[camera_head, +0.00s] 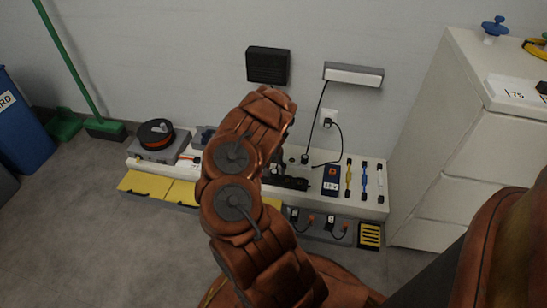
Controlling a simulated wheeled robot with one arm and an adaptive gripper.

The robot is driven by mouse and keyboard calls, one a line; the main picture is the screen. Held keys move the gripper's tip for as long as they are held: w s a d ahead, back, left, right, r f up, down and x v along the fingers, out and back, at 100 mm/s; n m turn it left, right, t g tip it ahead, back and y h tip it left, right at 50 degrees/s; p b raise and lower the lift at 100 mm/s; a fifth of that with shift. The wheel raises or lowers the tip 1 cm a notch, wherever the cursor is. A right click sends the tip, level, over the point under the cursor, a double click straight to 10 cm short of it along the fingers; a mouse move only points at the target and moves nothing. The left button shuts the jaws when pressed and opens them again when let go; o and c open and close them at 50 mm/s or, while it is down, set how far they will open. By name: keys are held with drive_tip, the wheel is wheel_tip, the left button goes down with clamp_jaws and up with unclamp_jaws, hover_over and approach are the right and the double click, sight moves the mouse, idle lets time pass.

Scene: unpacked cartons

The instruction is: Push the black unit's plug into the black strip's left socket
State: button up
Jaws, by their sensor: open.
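A black unit (268,65) is fixed to the wall, left of a grey and white unit. No cord or plug of the black unit can be made out; my arm covers the area below it. A dark, strip-like shape (290,183) lies on the pale bench top, just right of my arm. It looks like the black strip, but its left part and left socket are hidden behind the arm. My copper-coloured arm rises from the bottom and bends over in front of the bench. My gripper is hidden behind the arm, so I cannot see its fingers.
The grey and white unit (353,76) has a cord down to a black plug (305,158). Another cord leaves the wall socket (329,118). A cable reel (156,133) stands left on the bench (376,208). A white cabinet (440,185) blocks the right.

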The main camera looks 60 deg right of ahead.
sight(273, 174)
wheel_tip(273, 174, up, 9)
drive_tip(key=a, duration=0.1)
drive_tip(key=shift+s+r, duration=0.15)
drive_tip(key=shift+r, duration=0.05)
idle(0.5)
